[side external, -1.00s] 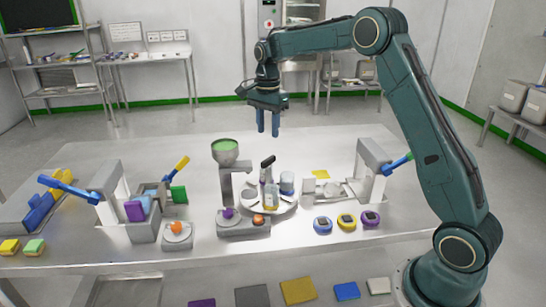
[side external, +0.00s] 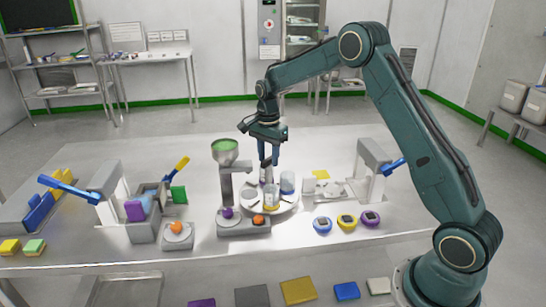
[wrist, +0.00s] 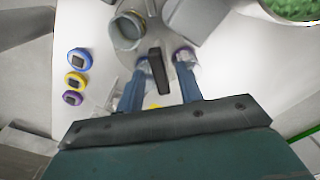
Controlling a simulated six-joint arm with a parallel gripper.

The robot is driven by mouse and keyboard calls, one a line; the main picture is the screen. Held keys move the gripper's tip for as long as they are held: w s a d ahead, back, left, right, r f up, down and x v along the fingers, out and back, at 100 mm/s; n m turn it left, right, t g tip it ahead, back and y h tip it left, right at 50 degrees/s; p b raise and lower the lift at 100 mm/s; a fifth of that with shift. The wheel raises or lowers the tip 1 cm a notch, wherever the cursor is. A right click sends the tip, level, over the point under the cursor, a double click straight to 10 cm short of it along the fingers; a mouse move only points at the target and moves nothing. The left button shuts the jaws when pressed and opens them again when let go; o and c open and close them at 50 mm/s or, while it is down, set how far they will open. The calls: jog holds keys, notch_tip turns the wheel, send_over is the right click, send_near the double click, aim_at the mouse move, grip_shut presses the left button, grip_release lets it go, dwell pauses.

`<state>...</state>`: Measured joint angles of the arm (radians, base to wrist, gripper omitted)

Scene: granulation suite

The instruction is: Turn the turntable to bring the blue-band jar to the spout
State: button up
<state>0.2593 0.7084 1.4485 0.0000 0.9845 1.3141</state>
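The round pale turntable (side external: 288,207) stands in the middle of the table, with jars on it. The blue-band jar (side external: 287,183) is on its right side in the side view. A yellow-banded jar (side external: 271,199) stands at its front. My gripper (side external: 269,163) points down over the turntable. In the wrist view its fingers (wrist: 160,82) are spread on either side of a dark upright handle (wrist: 157,70), with gaps visible. The hopper (side external: 225,157) with green contents stands left of the turntable on a grey stand. Its spout is not clear.
Blue, yellow and purple round devices (side external: 346,221) lie to the right of the turntable. A grey press with a blue lever (side external: 393,165) stands farther right. The back of the table is clear.

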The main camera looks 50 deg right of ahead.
grip_shut()
